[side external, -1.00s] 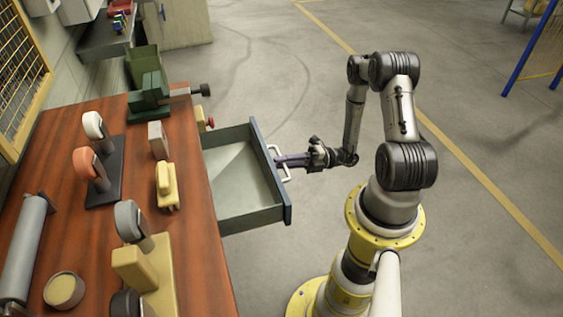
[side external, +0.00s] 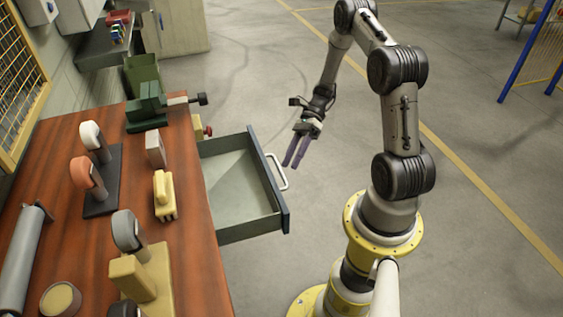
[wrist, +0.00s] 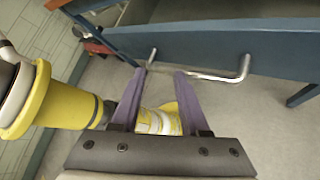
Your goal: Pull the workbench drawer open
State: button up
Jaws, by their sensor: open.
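The workbench drawer (side external: 240,190) stands pulled out from the bench side in the side view, its grey inside empty. Its front panel is dark blue, with a pale metal bar handle (side external: 279,172) on the outer face. The handle also shows near the top of the wrist view (wrist: 235,77). My gripper (side external: 293,163) is open and empty, with purple fingers pointing down, up and off to the right of the handle. In the wrist view the two fingers (wrist: 155,75) are apart, with the handle beyond their tips. I see no contact between them.
The wooden benchtop (side external: 60,150) holds hand tools on stands, a yellow block (side external: 164,196), a grey roller (side external: 22,260) and a green vise (side external: 147,105). My yellow base stands right of the drawer. The floor beyond the drawer is clear.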

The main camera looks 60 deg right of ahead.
jog(key=s+a+r+n+t+h, duration=0.2)
jog(key=s+a+r+n+h, duration=0.2)
jog(key=r+n, duration=0.5)
jog(key=s+a+r+n+t+h, duration=0.1)
jog(key=s+a+r+n+h, duration=0.3)
jog(key=r+n, duration=0.4)
jog(key=s+a+r+n+t+h, duration=0.25)
jog(key=a+r+n+h, duration=0.2)
jog(key=r+n, duration=0.45)
jog(key=m+g+y, duration=0.2)
jog(key=m+g, duration=0.3)
jog(key=m, duration=0.4)
send_over(280, 168)
jog(key=s+d, duration=0.2)
notch_tip(280, 168, down, 14)
jog(key=f, duration=0.4)
jog(key=w+a+f, duration=0.1)
jog(key=f, duration=0.8)
jog(key=shift+w+a+f, duration=0.15)
jog(key=shift+w+a, duration=0.2)
